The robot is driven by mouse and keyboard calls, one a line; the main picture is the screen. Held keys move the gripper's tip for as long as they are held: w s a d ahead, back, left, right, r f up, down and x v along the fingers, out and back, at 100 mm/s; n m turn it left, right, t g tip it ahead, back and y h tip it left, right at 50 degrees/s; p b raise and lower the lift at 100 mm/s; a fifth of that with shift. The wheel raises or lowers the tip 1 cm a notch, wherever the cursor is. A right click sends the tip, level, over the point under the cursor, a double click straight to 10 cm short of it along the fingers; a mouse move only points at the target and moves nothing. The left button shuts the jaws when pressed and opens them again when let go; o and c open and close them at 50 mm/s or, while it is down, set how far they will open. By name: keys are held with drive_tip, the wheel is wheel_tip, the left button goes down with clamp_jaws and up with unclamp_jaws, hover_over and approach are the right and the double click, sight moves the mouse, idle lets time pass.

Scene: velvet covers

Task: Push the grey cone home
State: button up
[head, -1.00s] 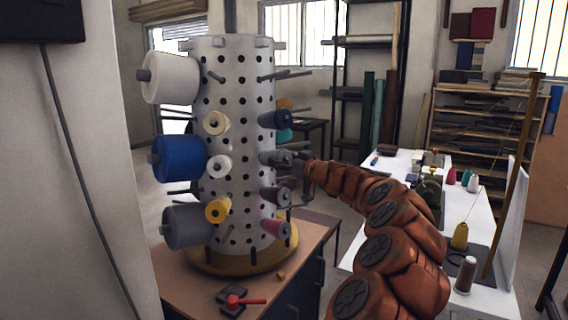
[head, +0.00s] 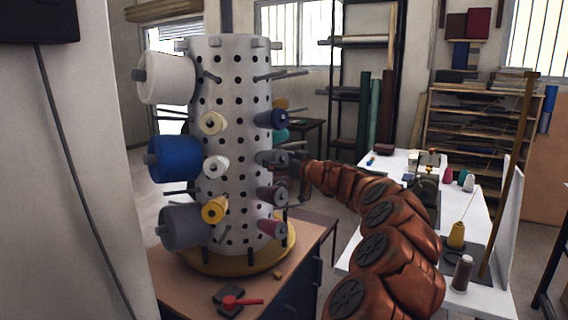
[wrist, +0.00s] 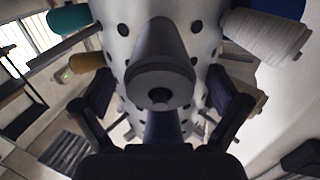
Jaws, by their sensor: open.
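The grey cone (head: 271,158) sits on the right side of the white perforated drum (head: 242,80), between a navy cone above and a mauve cone below. In the wrist view the grey cone (wrist: 160,52) points its wide end at me, with a dark hole in its middle. My gripper (head: 293,163) is beside the cone's outer end. In the wrist view my gripper (wrist: 165,92) is open, with one finger on each side of the cone's wide end and gaps between. How far the cone sits on its peg is hidden.
The navy cone (head: 273,119) and mauve cone (head: 272,195) are close above and below. Bare pegs stick out around the drum. A teal cone (wrist: 70,18) and a pale cone (wrist: 265,37) flank the grey one. A white table (head: 400,165) stands to the right.

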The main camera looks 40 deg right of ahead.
drive_tip(key=s, duration=1.2)
drive_tip(key=shift+w, duration=0.1)
